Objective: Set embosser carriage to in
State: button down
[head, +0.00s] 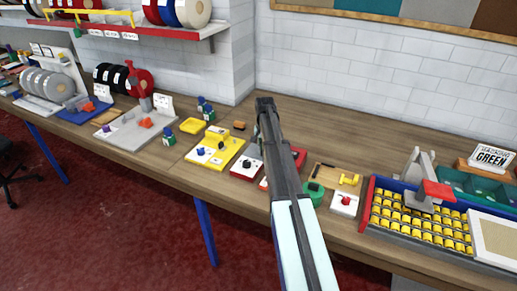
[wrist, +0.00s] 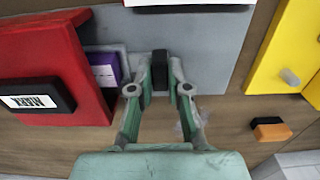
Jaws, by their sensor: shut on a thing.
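In the wrist view my gripper (wrist: 160,88) has its two greenish-grey fingers closed around a small dark upright block (wrist: 160,68), which looks like the carriage handle. The block stands on a grey plate (wrist: 205,60).
A yellow board (wrist: 283,45) and a small orange and black block (wrist: 271,129) lie right of the plate in the wrist view. In the head view, a wooden board (head: 325,175) and a yellow-filled tray (head: 368,212) stand right of my arm.

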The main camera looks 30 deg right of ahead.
jog(key=c, duration=1.1)
grip_release()
jog(key=shift+w+r, duration=0.1)
notch_tip(320, 180, up, 12)
jog(key=shift+f, duration=0.1)
